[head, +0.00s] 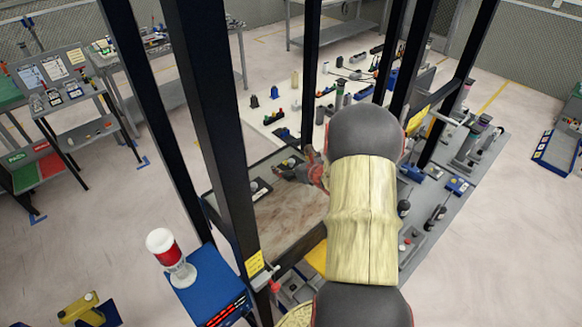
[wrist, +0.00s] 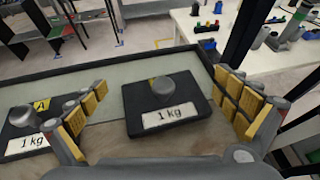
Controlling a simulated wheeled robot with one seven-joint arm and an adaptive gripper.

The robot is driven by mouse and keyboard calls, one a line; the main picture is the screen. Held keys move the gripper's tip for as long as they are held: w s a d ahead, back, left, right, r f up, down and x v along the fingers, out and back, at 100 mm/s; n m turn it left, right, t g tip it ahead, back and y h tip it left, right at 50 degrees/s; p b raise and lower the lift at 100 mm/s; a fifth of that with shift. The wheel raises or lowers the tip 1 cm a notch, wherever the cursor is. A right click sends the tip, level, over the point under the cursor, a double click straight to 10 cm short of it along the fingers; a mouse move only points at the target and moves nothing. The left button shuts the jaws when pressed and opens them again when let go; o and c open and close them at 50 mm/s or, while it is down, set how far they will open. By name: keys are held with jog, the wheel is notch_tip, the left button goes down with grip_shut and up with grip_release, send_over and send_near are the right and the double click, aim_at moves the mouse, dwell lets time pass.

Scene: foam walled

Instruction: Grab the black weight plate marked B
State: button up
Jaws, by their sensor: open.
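A black weight plate (wrist: 165,106) with a grey knob and a "1 kg" label lies in the middle of the wrist view. Its yellow tag is mostly hidden behind the knob, so I cannot read its letter. A second black plate (wrist: 22,130), with a yellow tag marked A and a "1 kg" label, lies to its left, partly behind the left finger. My gripper (wrist: 161,84) is open and empty, its yellow-padded fingers apart on either side of the middle plate. In the head view my gripper (head: 296,172) is low over the work surface, partly hidden by my arm.
The plates lie on a brown work surface (head: 285,217) with a dark raised rim. Black upright posts (head: 213,130) stand close around it. A blue box (head: 208,287) with a red-and-white object (head: 170,256) on top stands at front left. A white table (wrist: 207,22) with small parts stands behind.

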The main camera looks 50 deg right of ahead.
jog(key=shift+w+f, duration=0.1)
jog(key=shift+w, duration=0.1)
jog(key=shift+s, duration=0.1)
jog(key=shift+c, duration=0.9)
